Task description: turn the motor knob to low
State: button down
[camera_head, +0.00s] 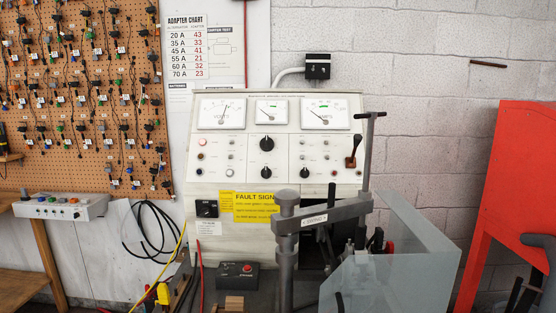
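A white test bench panel (227,181) with three dial gauges stands against the wall in the head view. It carries an upper black knob (267,143) and a lower black knob (267,171) in its middle column. A third black knob sits on a dark square plate (207,208) at the panel's lower left, beside a yellow sign. The lettering by these knobs is too small to read, so I cannot tell which is the motor knob or its setting. My gripper is not in view.
A grey metal post (285,250) with a labelled swing arm (330,217) stands before the panel's lower part. A grey sheet-metal guard (390,275) is at its right. A black box with a red button (238,274) lies below. An orange frame (515,170) stands at right.

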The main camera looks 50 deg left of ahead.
aim_at(266, 173)
jog(key=u, duration=0.4)
jog(key=i, duration=0.2)
jog(key=u, duration=2.95)
jog(key=k, duration=0.5)
jog(key=z, duration=1.15)
jog(key=i, duration=0.5)
jog(key=u, duration=0.25)
